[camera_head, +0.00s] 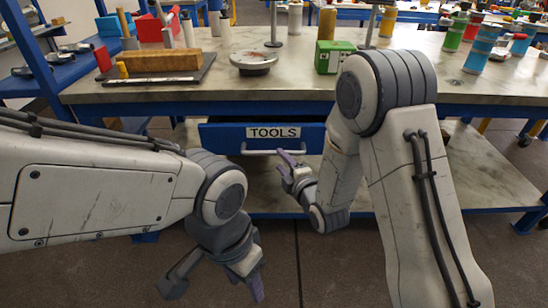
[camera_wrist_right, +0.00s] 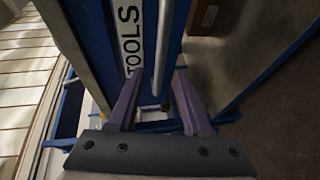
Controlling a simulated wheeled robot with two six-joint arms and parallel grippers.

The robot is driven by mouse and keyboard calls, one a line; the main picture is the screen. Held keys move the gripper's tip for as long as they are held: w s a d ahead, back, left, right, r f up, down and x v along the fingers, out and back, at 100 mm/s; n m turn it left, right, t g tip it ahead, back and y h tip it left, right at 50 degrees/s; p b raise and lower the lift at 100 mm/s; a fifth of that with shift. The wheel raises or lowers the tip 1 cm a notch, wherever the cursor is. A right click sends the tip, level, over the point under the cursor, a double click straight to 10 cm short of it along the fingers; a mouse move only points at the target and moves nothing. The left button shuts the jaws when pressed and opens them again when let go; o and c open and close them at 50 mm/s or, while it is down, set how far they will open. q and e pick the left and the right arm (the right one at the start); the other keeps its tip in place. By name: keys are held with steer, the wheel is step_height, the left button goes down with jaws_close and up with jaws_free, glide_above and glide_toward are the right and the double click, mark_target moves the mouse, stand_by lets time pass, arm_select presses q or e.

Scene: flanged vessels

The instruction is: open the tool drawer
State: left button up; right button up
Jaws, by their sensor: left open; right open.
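The tool drawer (camera_head: 225,136) is a blue front with a white TOOLS label, set under the workbench top. It looks shut or nearly so. Its pale bar handle (camera_head: 258,152) runs along the lower part of the front. My right gripper (camera_head: 288,162) is open at the right end of the handle. In the right wrist view, the purple fingers of the right gripper (camera_wrist_right: 158,80) are spread, and the handle (camera_wrist_right: 163,45) appears between their tips; contact cannot be told. My left gripper (camera_head: 248,279) hangs open and empty, low in front of the bench, apart from the drawer.
The workbench top (camera_head: 330,90) holds a wooden block (camera_head: 160,60), a round flange (camera_head: 253,60), a green box (camera_head: 330,57) and several coloured vessels. A lower shelf (camera_head: 470,180) lies beneath. A blue rack stands at left. Dark floor (camera_head: 320,270) is clear below the drawer.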

mark_target(274, 153)
steer(key=b+x, duration=0.1)
steer(key=x, duration=0.5)
steer(key=shift+w+a+f, duration=0.1)
steer(key=shift+w+a, duration=0.05)
steer(key=shift+w, duration=0.1)
steer(key=shift+c, duration=0.3)
jaws_close()
stand_by(0.9)
